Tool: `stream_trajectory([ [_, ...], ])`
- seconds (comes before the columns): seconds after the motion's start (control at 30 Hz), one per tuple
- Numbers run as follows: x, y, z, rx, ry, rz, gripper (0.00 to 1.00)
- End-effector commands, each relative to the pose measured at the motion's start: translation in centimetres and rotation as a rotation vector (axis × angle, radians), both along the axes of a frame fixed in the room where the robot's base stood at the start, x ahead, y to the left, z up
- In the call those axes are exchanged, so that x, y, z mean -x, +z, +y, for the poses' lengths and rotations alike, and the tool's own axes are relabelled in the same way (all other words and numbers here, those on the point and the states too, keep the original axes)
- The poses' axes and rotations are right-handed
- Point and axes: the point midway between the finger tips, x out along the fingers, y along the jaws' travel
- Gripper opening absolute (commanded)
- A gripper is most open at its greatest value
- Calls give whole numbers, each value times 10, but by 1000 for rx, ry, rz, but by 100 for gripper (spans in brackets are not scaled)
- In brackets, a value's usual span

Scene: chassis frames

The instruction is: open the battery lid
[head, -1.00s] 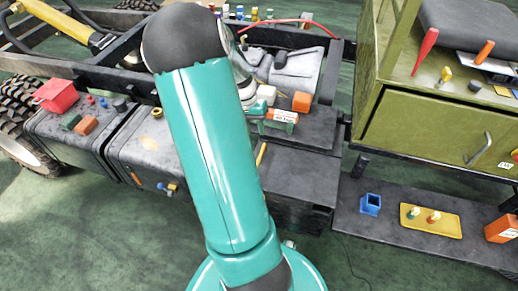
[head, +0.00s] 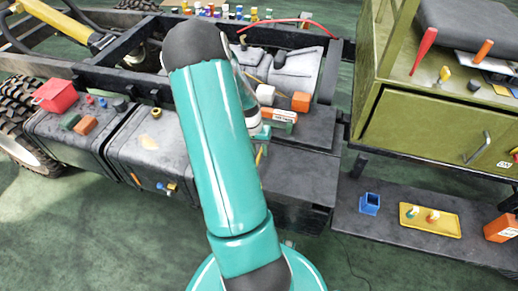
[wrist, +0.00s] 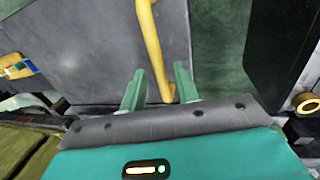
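The battery lid (head: 298,178) appears to be the flat dark grey cover right of my arm in the head view. A yellow bar handle (head: 259,155) shows at its left edge, partly hidden by my arm. In the wrist view the grey lid surface (wrist: 90,60) fills the upper left, and the yellow handle (wrist: 152,45) runs down from the top edge. My gripper (wrist: 158,78) is open, with one green finger on each side of the handle's near end. Gaps show beside the handle; any contact is unclear. The head view hides the fingertips behind my arm.
An orange block (head: 301,102) and a white-labelled orange box (head: 279,115) sit behind the lid. Green floor is open in front.

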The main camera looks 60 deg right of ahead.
Motion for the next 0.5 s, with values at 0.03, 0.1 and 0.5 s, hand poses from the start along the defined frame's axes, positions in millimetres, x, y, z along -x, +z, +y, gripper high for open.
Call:
stream_trajectory([
  [0.03, 0, 0, 0, 0, 0, 0, 20],
  [0.1, 0, 0, 0, 0, 0, 0, 7],
  [0.5, 1, 5, -1, -1, -1, -12, 0],
])
